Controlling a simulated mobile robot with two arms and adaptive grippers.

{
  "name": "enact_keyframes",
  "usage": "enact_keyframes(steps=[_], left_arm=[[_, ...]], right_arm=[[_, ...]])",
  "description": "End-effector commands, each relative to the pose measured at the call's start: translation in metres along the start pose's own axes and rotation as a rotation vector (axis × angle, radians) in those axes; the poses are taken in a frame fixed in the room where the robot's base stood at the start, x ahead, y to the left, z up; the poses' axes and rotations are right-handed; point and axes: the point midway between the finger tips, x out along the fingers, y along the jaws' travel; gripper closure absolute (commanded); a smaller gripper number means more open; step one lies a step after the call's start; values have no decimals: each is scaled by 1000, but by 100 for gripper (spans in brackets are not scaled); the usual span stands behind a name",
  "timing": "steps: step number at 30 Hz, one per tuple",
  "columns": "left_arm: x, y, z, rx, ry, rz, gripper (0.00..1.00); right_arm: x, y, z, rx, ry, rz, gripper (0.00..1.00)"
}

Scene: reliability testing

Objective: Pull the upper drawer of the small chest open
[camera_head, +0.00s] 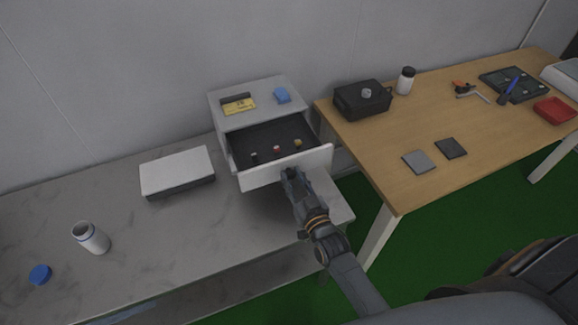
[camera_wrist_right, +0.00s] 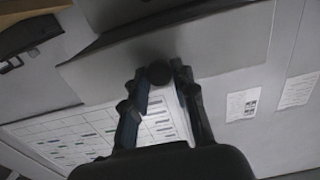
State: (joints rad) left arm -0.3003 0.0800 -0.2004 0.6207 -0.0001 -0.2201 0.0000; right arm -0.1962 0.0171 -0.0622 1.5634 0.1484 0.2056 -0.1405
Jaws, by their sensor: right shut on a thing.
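The small white chest (camera_head: 222,121) stands on the grey bench against the wall. Its upper drawer (camera_head: 262,179) is pulled well out, and its dark inside shows several small pieces with coloured tops. My right gripper (camera_head: 290,174) is at the middle of the drawer's front. In the right wrist view the fingers of my right gripper (camera_wrist_right: 160,78) are closed around the round dark knob (camera_wrist_right: 159,72) on the drawer front (camera_wrist_right: 225,45). My left gripper is in neither view.
A wooden table (camera_head: 400,135) with a black box (camera_head: 362,100) stands right.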

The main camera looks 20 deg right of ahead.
Motion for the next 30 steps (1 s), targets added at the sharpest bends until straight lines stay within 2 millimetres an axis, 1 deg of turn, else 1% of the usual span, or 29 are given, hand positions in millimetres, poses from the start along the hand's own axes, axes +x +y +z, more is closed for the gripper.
enact_keyframes(steps=[3, 12, 13, 14, 15, 16, 25, 28, 30], left_arm=[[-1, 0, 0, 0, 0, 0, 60], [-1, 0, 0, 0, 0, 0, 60], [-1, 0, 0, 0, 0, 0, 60], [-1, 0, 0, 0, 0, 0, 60], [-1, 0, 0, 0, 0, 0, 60], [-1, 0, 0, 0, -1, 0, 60], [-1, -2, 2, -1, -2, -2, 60], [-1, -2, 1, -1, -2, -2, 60], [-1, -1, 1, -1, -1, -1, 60]], right_arm=[[-3, 0, 0, 0, -1, 0, 100], [-3, 0, 1, 0, 0, 0, 100], [-3, 0, 1, 0, 0, 0, 67], [-3, 0, 1, 0, 0, 0, 61], [-3, 0, 1, 0, 0, 0, 53], [-3, 0, 1, 0, 0, 0, 51], [-4, 0, 0, 0, 0, 0, 51], [-11, 0, 1, 0, -1, 0, 51], [-20, 0, 1, 0, -2, 0, 51]])
